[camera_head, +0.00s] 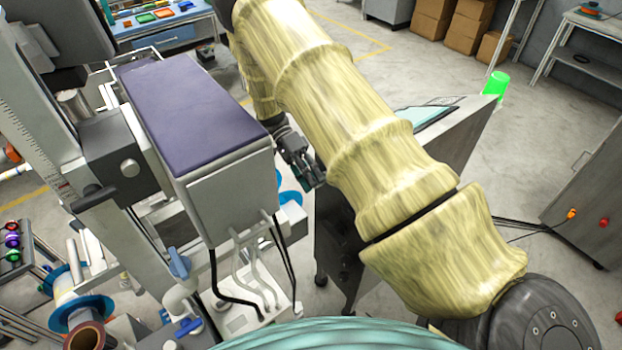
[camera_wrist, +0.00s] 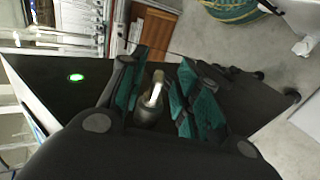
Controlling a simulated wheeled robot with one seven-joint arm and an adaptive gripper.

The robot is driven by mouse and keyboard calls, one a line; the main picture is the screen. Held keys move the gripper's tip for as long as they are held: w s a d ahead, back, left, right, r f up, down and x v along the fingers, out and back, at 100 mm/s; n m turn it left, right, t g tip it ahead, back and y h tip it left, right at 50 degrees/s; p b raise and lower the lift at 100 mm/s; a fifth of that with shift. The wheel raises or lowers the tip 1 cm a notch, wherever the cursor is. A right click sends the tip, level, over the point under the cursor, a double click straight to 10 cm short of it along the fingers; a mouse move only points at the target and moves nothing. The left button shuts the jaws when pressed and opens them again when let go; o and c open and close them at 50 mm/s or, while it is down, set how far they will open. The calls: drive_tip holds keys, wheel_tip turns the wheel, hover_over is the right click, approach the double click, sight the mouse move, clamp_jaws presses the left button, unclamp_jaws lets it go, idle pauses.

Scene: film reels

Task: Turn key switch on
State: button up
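A key switch (camera_wrist: 153,98) with a dark round body and a pale metal key shows in the middle of the wrist view, on the dark side panel of a console (camera_wrist: 60,95). My gripper (camera_wrist: 158,92) is open, with one green-padded finger on each side of the key and gaps between. I cannot tell whether the fingertips reach past the key. In the head view my gripper (camera_head: 307,174) is beside the console's left side, and its screen (camera_head: 425,118) is partly behind my arm. The key switch is hidden in the head view.
A green lit button (camera_wrist: 76,77) is on the same panel, left of the key. A grey machine with a purple top (camera_head: 182,105) stands close to the left of my gripper. A bright green cylinder (camera_head: 496,84) is at the console's far corner.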

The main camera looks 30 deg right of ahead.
drive_tip(key=d+v, duration=0.1)
drive_tip(key=v, duration=1.1)
drive_tip(key=shift+a, duration=0.45)
